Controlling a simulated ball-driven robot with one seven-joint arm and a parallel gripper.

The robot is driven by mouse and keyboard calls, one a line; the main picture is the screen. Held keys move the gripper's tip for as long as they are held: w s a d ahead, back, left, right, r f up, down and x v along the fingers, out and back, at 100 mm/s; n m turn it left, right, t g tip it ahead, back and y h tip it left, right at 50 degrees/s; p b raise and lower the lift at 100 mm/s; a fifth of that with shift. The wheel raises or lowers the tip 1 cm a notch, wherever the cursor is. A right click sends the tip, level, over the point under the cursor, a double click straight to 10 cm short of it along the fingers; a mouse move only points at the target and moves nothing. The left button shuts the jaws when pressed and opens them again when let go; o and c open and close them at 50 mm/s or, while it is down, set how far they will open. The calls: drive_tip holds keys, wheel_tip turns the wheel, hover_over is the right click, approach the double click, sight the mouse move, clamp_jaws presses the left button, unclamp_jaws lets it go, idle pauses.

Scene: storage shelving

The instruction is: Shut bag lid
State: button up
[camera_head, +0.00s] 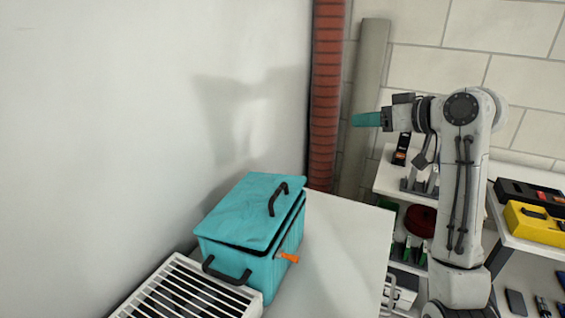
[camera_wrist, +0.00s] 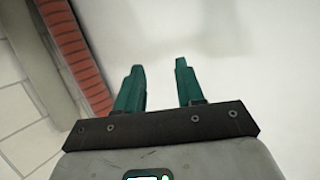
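The bag (camera_head: 267,264) is a teal box-shaped bag on a white surface against the wall. Its teal lid (camera_head: 243,209) lies over the top, slightly tilted, with a dark gap showing along its front edge. A black handle (camera_head: 278,199) is on the lid, and another black handle (camera_head: 226,272) is on the bag's front side. An orange-handled item (camera_head: 288,257) sticks out at the bag's right side. My gripper (camera_head: 354,120) is raised well above and to the right of the bag. In the wrist view its two teal fingers (camera_wrist: 160,80) are apart with nothing between them.
A white slatted rack (camera_head: 185,290) stands left of the bag. A red ribbed pipe (camera_head: 326,95) and a grey column (camera_head: 366,105) rise behind. Shelves at right hold a yellow case (camera_head: 537,222) and other items. The white surface (camera_head: 340,250) right of the bag is clear.

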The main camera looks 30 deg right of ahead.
drive_tip(key=w+d+r+m+g+h+p, duration=0.2)
drive_tip(key=w+r+m+h+p, duration=0.1)
drive_tip(key=w+r+m+p, duration=0.15)
drive_tip(key=m+g+p, duration=0.7)
drive_tip(key=g+p, duration=0.4)
approach(276, 191)
drive_tip(key=shift+n, duration=0.25)
wheel_tip(276, 191, down, 8)
drive_tip(key=shift+w+r+p, duration=0.1)
drive_tip(key=shift+w+p, duration=0.05)
drive_tip(key=shift+p, duration=0.6)
clamp_jaws()
